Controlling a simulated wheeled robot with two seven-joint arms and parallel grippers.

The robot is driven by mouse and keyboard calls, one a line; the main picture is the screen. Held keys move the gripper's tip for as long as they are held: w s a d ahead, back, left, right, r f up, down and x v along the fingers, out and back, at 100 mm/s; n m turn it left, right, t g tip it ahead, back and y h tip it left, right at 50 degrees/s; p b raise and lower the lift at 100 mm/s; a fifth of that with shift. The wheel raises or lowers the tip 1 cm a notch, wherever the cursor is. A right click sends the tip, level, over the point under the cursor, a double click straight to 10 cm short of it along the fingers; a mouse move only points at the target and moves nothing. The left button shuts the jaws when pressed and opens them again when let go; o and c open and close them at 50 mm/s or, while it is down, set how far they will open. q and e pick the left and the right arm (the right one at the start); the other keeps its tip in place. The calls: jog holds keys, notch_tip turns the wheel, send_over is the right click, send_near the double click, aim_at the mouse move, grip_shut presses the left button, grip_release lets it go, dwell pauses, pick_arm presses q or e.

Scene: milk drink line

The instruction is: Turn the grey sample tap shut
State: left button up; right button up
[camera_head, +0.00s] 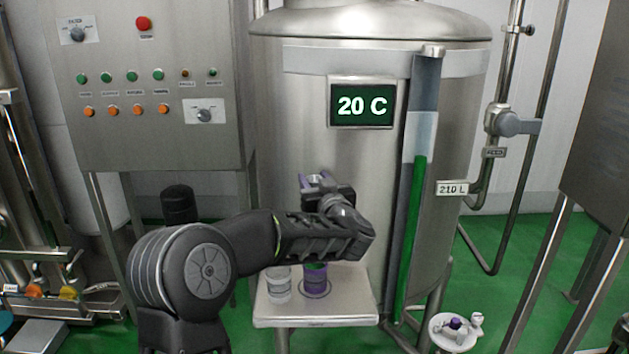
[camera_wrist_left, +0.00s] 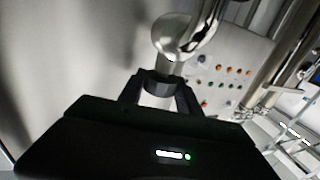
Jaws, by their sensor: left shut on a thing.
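The sample tap shows in the left wrist view as a shiny rounded metal body (camera_wrist_left: 172,38), with a pale grey piece (camera_wrist_left: 156,100) between the fingers. My left gripper (camera_wrist_left: 160,92) is shut on that piece. In the head view my left gripper (camera_head: 326,190) is at the front of the steel tank (camera_head: 290,130), above the small shelf. The tap is mostly hidden there behind my gripper and wrist, so its handle angle cannot be told. My right gripper is in neither view.
A steel shelf (camera_head: 300,315) below my left forearm bears a pale jar (camera_head: 279,287) and a purple container (camera_head: 314,284). A control panel (camera_head: 150,130) is at the left. A round stand (camera_head: 447,342) with small items is at the lower right.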

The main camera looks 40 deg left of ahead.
pick_arm(q)
grip_shut()
